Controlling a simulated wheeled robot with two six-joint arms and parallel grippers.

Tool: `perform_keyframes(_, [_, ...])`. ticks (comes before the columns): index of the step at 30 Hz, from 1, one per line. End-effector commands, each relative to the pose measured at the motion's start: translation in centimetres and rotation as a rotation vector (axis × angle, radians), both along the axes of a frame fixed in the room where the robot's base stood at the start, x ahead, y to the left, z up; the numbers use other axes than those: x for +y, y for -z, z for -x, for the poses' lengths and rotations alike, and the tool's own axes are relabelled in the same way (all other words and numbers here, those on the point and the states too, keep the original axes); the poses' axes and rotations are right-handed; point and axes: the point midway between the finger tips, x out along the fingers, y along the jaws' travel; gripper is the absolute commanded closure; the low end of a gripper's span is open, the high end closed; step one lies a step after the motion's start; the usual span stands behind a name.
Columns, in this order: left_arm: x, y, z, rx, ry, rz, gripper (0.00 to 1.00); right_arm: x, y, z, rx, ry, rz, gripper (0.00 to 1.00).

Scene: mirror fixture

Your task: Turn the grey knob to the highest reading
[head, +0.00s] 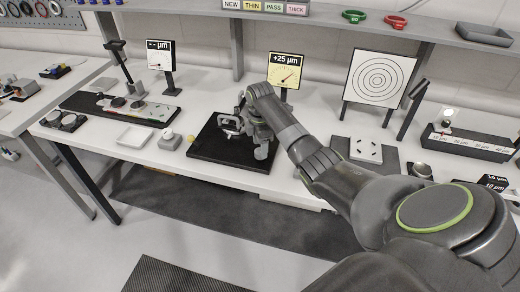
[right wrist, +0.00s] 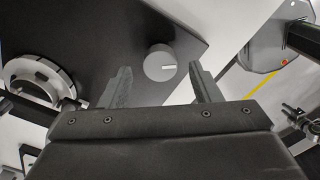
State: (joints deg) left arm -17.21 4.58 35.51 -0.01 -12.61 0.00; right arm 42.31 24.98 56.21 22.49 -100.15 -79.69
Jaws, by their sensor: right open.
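The grey knob (right wrist: 160,63) is round with a light pointer mark and sits on a black base plate (right wrist: 105,25) in the right wrist view. My right gripper (right wrist: 156,80) is open, with one finger on each side of the knob's lower edge in the picture; I see no contact. In the head view, my right gripper (head: 262,148) is over the right part of the black base, and the knob is hidden behind the arm. A yellow display (head: 285,71) behind it reads +25 µm, with a needle dial below. My left gripper is not in view.
A mirror mount (head: 230,123) stands on the base left of my gripper. A ring-target screen (head: 378,78) stands at back right. A white tray (head: 135,137) is left of the base.

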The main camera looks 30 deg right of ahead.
Motion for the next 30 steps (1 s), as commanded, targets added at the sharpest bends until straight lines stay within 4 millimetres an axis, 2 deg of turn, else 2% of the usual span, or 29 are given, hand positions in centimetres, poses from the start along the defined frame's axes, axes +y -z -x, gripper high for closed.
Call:
perform_keyframes(11, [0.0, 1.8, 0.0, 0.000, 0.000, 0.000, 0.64, 0.0, -9.4, -0.1, -0.008, -0.001, 0.003, 0.43])
perform_keyframes(12, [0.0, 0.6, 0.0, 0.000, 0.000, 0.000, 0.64, 0.0, -10.5, 0.0, -0.001, 0.000, 0.001, 0.43])
perform_keyframes(21, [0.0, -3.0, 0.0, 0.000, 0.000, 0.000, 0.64, 0.0, -13.9, 0.0, -0.001, 0.000, 0.001, 0.43])
perform_keyframes(30, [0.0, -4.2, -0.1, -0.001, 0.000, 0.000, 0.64, 0.0, -15.0, 0.0, -0.001, 0.000, 0.000, 0.43])
